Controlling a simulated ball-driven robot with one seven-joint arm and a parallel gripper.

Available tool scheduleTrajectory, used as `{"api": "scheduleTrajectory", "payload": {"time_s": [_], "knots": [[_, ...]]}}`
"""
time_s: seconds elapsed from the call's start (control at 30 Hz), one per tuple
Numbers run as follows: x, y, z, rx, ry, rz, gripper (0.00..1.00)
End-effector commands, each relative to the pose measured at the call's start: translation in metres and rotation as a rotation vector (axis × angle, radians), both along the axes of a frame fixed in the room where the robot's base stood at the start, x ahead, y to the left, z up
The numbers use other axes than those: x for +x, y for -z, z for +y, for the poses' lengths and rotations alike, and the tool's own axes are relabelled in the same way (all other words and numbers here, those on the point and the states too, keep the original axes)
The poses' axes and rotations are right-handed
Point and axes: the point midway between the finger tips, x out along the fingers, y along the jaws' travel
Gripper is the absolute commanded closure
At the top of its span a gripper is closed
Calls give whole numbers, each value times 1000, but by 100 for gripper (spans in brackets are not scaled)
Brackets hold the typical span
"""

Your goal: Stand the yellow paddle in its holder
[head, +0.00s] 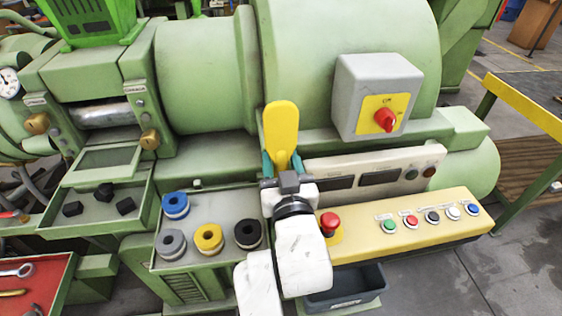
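The yellow paddle (281,125) is upright in the middle of the head view, with its broad rounded end up. Its narrow lower end is between the teal fingers of my gripper (283,163), which look shut on it. My wrist hides what is below the paddle. Several round holders with dark centre holes stand on the green tray at lower left: a yellow one (208,238), a blue one (175,206), a grey one (171,244) and a black one (248,234). The yellow one is empty. The paddle is apart from it, up and to the right.
A yellow control panel (405,230) with a red stop button (329,223) is right of my arm. A grey switch box (376,95) is right of the paddle. Black blocks (104,193) lie on the left tray. A dark bin (345,288) is below the panel.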

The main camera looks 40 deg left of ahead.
Motion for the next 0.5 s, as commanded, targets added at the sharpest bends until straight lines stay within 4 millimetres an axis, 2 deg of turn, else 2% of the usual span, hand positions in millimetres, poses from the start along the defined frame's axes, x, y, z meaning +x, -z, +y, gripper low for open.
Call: {"api": "scheduleTrajectory", "payload": {"time_s": [0.03, 0.2, 0.5], "knots": [[0, 0, 0, 0, 0, 0, 47], [0, 0, 0, -1, 0, 1, 34], [-3, 2, -4, -2, 0, 2, 34]]}}
